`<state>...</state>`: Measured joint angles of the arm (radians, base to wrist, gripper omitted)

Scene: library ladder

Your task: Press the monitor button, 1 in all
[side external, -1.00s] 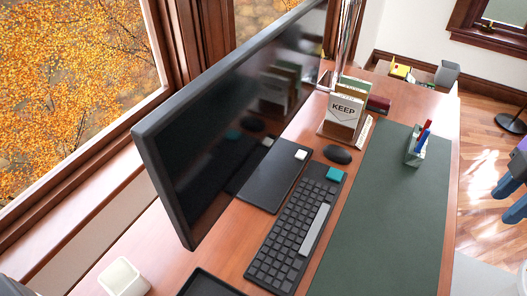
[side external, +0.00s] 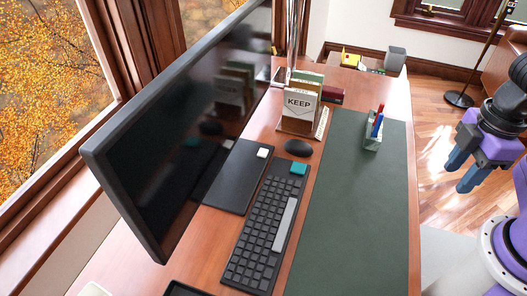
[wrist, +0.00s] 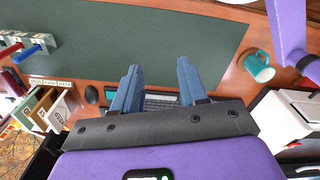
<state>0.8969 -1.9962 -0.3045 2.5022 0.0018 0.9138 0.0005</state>
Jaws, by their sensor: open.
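The large dark monitor (side external: 170,135) stands at the left of the desk in the side external view. A small white square button (side external: 263,153) sits on the far right corner of the black plate (side external: 235,182) at the monitor's foot. My gripper (side external: 459,178) is at the right, beyond the desk's right edge, well apart from the button, with nothing between its blue fingers. In the wrist view my gripper (wrist: 158,66) has its fingers spread over the desk, partly covering the keyboard (wrist: 160,103). I cannot make out the button in the wrist view.
The keyboard (side external: 262,225) with a teal key, a dark mouse (side external: 298,148), and a card holder marked KEEP (side external: 298,104) surround the plate. A teal mug (wrist: 259,66) is in the wrist view.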

